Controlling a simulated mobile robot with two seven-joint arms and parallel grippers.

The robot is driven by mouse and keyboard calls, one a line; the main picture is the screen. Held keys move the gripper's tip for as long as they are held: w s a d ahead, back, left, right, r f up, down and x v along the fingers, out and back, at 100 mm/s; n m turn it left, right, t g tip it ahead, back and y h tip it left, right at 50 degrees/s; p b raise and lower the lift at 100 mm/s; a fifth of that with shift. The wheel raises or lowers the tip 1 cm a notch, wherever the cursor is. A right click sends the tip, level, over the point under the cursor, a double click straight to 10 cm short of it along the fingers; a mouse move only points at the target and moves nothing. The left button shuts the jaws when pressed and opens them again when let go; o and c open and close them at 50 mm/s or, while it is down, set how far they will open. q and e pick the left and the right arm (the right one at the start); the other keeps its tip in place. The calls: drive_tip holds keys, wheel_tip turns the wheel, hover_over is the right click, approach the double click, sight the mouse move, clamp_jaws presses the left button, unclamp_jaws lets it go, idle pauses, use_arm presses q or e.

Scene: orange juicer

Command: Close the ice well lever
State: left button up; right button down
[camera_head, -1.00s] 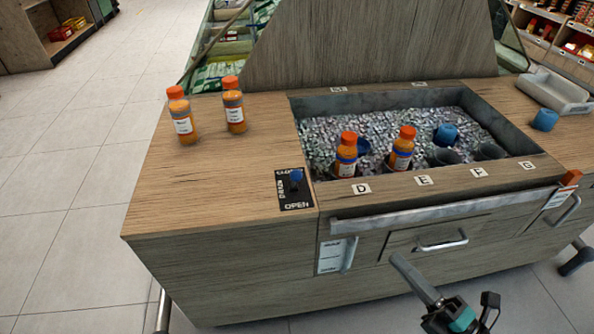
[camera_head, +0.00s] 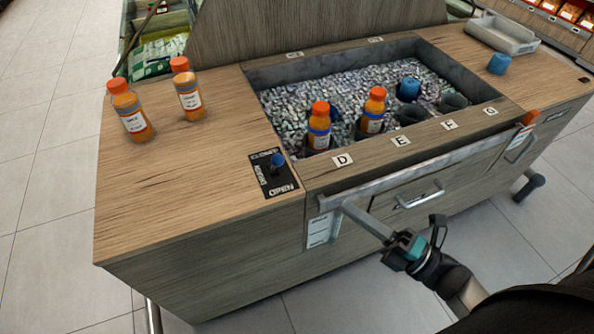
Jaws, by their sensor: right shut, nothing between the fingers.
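The lever with a blue knob (camera_head: 277,159) stands up from a black plate (camera_head: 284,190) on the wooden counter, left of the ice well. The plate reads CLOSE at its far end and OPEN at its near end. The knob shows nearer the CLOSE end, but I cannot tell its exact setting. My right gripper (camera_head: 348,208) is shut and empty. Its long grey fingers appear in front of the cart's front panel, to the right of and lower in the picture than the lever, apart from it. My left gripper is out of view.
The ice well (camera_head: 280,76) holds ice, two orange bottles at D and E, and a blue item. Two more orange bottles (camera_head: 130,112) stand on the left counter. A metal rail (camera_head: 430,168) and handles line the front. A grey tray (camera_head: 500,32) sits far right.

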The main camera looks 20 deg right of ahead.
drive_tip(key=b, duration=0.1)
approach(275, 165)
drive_tip(key=w+a, duration=0.2)
drive_tip(key=w, duration=0.2)
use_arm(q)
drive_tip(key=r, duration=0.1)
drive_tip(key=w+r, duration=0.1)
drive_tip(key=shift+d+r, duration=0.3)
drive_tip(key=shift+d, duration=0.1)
use_arm(e)
drive_tip(key=shift+w+a+r, duration=0.15)
drive_tip(key=shift+w+r, duration=0.45)
drive_tip(key=shift+w, duration=0.15)
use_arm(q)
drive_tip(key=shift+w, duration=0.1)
use_arm(e)
drive_tip(key=shift+r, duration=0.1)
